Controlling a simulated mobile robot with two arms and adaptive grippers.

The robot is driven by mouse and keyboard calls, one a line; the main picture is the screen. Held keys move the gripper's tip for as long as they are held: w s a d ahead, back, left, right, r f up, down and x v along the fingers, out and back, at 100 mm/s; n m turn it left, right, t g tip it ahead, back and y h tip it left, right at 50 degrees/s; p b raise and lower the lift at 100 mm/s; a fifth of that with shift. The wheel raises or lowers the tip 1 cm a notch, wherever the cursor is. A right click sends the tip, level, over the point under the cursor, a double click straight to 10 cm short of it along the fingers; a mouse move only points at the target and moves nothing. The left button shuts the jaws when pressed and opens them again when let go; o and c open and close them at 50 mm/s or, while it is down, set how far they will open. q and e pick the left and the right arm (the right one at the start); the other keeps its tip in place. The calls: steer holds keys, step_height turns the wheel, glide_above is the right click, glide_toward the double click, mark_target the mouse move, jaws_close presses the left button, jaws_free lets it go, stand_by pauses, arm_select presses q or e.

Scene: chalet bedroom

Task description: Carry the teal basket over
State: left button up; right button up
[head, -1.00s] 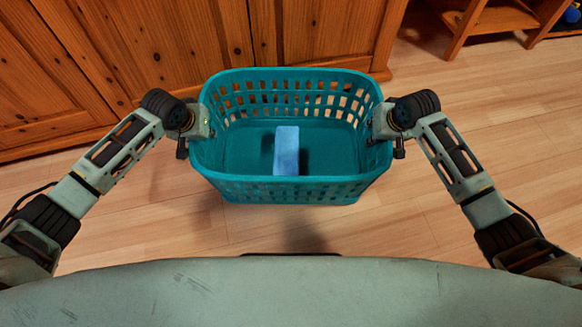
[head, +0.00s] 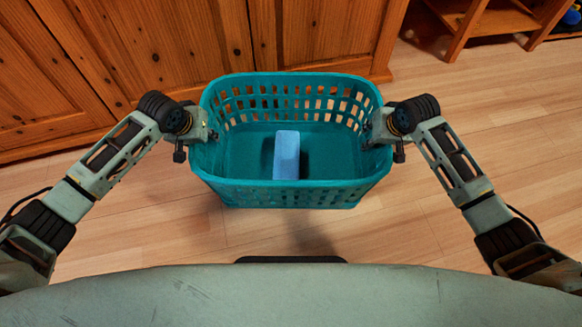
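The teal basket (head: 290,194) is in the middle of the head view, upright, with slotted walls and an open top. A light blue block-like item (head: 286,155) stands or leans inside it on the basket's floor. My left gripper (head: 209,132) is at the basket's left rim and appears shut on it. My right gripper (head: 372,132) is at the right rim in the same way. The fingertips are mostly hidden by the rim and the gripper bodies. The basket appears held off the floor, with a shadow below, but its underside is hidden.
A wooden cabinet (head: 200,50) with panelled doors stands just beyond the basket. A low wooden shelf (head: 485,20) is at the upper right, with a dark blue thing (head: 572,14) at the edge. The plank floor (head: 470,110) is clear on the right.

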steer(key=shift+r, duration=0.1)
arm_select(q)
steer(key=v, duration=1)
steer(key=shift+s+r, duration=0.2)
steer(key=shift+r, duration=0.1)
arm_select(e)
steer(key=v, duration=1.2)
arm_select(q)
steer(key=shift+r, duration=0.1)
